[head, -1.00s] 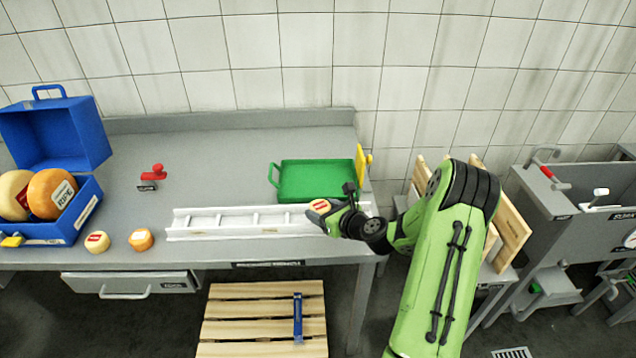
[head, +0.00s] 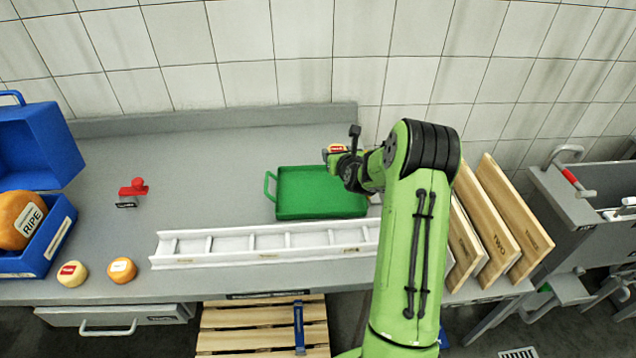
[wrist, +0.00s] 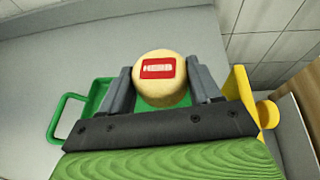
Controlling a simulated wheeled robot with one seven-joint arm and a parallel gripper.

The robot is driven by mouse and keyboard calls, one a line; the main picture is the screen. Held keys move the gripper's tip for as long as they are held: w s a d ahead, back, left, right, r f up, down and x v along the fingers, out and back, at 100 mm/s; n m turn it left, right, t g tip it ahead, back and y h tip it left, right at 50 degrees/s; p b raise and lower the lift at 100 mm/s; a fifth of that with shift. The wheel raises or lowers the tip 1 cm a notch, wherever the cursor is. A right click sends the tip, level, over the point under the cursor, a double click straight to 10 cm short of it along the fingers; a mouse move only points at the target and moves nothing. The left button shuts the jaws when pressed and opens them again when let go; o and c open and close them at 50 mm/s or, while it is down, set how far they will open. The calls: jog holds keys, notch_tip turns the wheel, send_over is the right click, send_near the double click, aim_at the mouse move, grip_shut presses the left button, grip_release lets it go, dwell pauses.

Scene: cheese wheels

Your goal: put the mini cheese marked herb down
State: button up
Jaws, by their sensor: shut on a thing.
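The mini cheese marked herb (wrist: 160,88) is a small pale yellow wheel with a red label on top. In the wrist view it sits between the two dark fingers of my gripper (wrist: 164,86), which is shut on it. In the head view my gripper (head: 340,160) and the cheese (head: 334,149) are at the right rear part of the green tray (head: 300,208), apparently above it. The arm hides the tray's right side. The tray's green floor also shows below the cheese in the wrist view. The gap between cheese and tray cannot be judged.
A white divided rack (head: 220,245) lies in front of the tray. Two mini cheeses (head: 72,274) (head: 122,270) stand near a blue case (head: 45,240) at left. A red-handled stamp (head: 133,188) is behind them. A yellow item (wrist: 246,92) stands right of the tray. The grey worktop's middle is clear.

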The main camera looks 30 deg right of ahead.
aim_at(336, 188)
notch_tip(336, 188, down, 10)
jog(key=shift+r+b, duration=0.1)
jog(key=shift+b, duration=0.7)
jog(key=shift+s, duration=0.1)
jog(key=o, duration=1.1)
